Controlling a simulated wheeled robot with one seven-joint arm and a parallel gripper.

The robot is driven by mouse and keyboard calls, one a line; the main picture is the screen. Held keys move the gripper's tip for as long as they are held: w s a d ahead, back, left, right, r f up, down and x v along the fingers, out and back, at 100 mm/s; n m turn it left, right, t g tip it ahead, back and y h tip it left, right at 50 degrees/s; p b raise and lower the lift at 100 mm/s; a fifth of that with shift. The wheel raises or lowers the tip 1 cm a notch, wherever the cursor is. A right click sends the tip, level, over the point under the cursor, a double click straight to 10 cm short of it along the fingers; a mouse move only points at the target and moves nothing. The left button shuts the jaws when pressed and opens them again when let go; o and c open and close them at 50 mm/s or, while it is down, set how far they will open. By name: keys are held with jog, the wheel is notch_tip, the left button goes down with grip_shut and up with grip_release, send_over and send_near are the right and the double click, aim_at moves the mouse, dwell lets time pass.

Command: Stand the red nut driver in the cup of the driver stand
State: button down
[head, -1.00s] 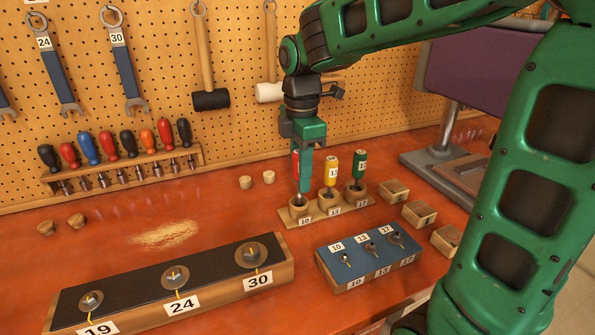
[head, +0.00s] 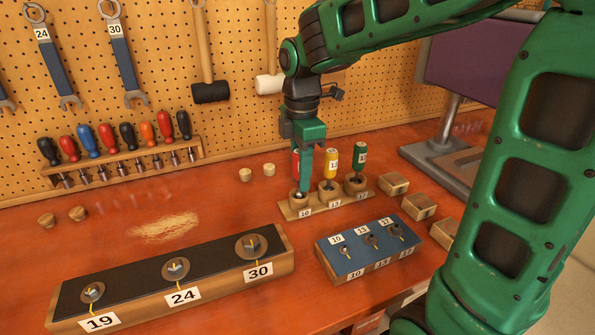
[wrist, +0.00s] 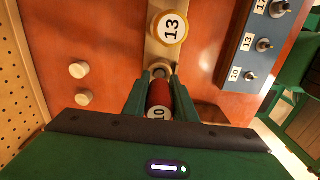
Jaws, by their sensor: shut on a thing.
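My gripper (head: 302,182) is shut on the red nut driver (wrist: 160,96), which carries a label 10. The red handle (head: 295,162) shows beside the green finger in the head view. The driver is upright directly over the cup marked 10 (head: 298,201) of the driver stand (head: 322,209). The finger hides most of the shaft, so I cannot tell how far its tip is inside the cup. In the wrist view that cup (wrist: 161,70) lies just past the fingertips. A yellow driver (head: 331,162) and a green driver (head: 360,158) stand in the neighbouring cups.
A long black-topped block (head: 215,263) is at front left. A rack of drivers (head: 125,165) hangs behind. Open bench lies left of the stand.

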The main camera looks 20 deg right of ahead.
jog(key=shift+f, duration=0.65)
jog(key=c, duration=1.4)
grip_release()
jog(key=shift+o, duration=0.2)
jog(key=shift+r, duration=0.1)
jog(key=shift+r, duration=4.9)
